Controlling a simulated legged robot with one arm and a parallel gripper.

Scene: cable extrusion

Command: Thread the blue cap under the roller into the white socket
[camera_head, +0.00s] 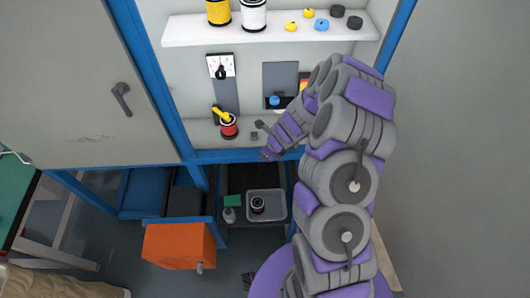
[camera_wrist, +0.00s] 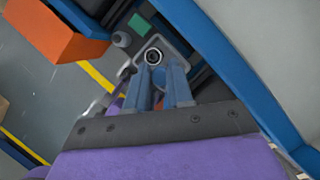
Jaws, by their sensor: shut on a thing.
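A blue cap (camera_head: 274,99) sits at the dark opening of the grey panel (camera_head: 280,76) in the cabinet. A small white part shows just below it; I cannot tell if it is the socket. A second blue cap (camera_head: 321,24) lies on the upper white shelf. My gripper (camera_head: 267,154) is in front of the cabinet's lower blue edge, below the panel and apart from that cap. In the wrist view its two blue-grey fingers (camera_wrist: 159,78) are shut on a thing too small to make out. I cannot make out the roller.
A red spool with a yellow top (camera_head: 228,125) stands on the lower ledge, left of my gripper. A grey tray (camera_head: 278,214) below holds a dark spool (camera_head: 257,205). An orange box (camera_head: 178,246) is at lower left. Yellow and white spools stand on the upper shelf (camera_head: 190,30).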

